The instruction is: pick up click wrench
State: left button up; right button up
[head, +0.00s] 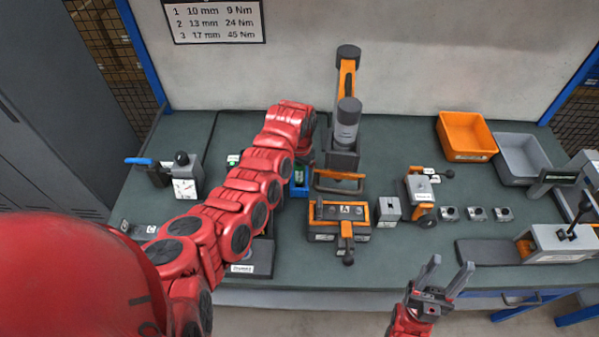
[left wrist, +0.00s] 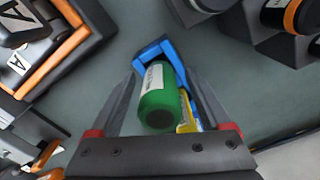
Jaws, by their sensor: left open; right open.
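I cannot pick out a click wrench for certain. A blue-handled tool (head: 138,161) lies at the bench's left, beside a white dial unit (head: 185,188); I cannot tell whether it is the wrench. My left gripper (left wrist: 163,76) is open, its fingers on either side of a green bottle (left wrist: 158,98) in a blue holder (left wrist: 153,50); contact is unclear. The bottle also shows in the head view (head: 299,174); my left arm hides most of that gripper there. My right gripper (head: 450,265) is open and empty near the bench's front edge.
A labelled dark pad (head: 252,262) is partly hidden by my left arm. An orange-edged fixture (head: 324,212) and a tall grey-orange press (head: 346,130) stand mid-bench. Orange (head: 465,133) and grey bins (head: 522,158) stand at back right.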

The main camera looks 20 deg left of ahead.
pick_arm(q)
grip_shut()
dwell(0.3)
jog(key=shift+r, duration=0.1)
